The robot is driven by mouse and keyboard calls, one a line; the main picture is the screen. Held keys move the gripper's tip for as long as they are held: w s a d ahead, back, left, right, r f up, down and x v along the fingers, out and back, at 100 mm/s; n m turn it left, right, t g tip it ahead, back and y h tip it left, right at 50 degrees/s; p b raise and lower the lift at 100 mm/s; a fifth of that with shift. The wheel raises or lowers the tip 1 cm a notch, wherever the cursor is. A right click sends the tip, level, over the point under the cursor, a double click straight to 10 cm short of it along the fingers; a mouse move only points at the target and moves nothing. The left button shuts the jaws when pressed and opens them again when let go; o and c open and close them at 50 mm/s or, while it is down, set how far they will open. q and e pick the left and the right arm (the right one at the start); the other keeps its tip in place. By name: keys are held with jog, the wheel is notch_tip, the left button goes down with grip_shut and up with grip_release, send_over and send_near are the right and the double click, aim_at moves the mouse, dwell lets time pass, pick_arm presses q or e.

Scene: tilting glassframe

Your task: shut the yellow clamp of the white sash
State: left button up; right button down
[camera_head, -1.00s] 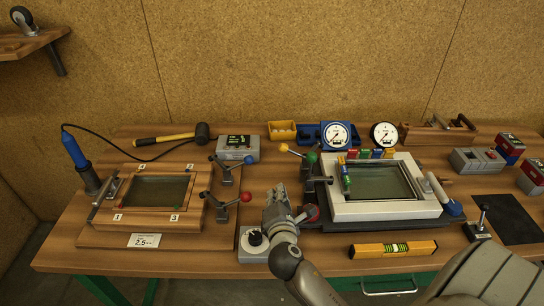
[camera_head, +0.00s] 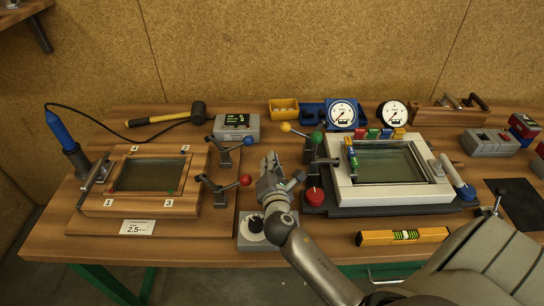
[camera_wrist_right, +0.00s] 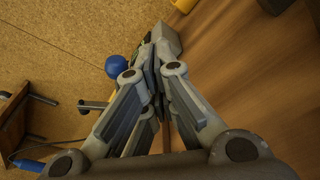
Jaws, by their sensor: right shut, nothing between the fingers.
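The white sash (camera_head: 340,192) lies at the right on a dark base, its glass level with the frame. The yellow clamp (camera_head: 285,127) has a yellow ball on a lever that points left, away from the sash, behind its back left corner. A green-ball lever (camera_head: 317,137) stands beside it on the same side. My right gripper (camera_head: 268,166) is shut and empty, left of the sash and in front of the yellow ball, apart from it. Its shut fingers also show in the right wrist view (camera_wrist_right: 160,45). My left gripper is out of view.
A red knob (camera_head: 314,195) sits at the sash's left edge. Wooden-frame clamps with blue (camera_head: 248,160) and red (camera_head: 245,180) balls stand left of my gripper. A grey dial box (camera_head: 255,232) is below the wrist. A yellow level (camera_head: 403,236) lies at the front.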

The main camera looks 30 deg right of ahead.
jog(key=x, duration=0.7)
jog(key=shift+w+d+r+p, duration=0.1)
jog(key=shift+w+p, duration=0.1)
jog(key=shift+p, duration=0.1)
jog(key=shift+w+d+r, duration=0.1)
jog(key=shift+w+d, duration=0.2)
jog(key=shift+w, duration=0.1)
pick_arm(q)
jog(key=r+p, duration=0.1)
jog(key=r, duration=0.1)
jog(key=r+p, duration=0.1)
jog(key=p, duration=0.1)
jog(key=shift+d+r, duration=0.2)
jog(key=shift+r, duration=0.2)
pick_arm(e)
jog(key=s+r, duration=0.1)
jog(key=s+d+r, duration=0.1)
jog(key=shift+d+r, duration=0.25)
jog(key=shift+r, duration=0.05)
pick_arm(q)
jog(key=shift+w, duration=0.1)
pick_arm(e)
jog(key=shift+f, duration=0.1)
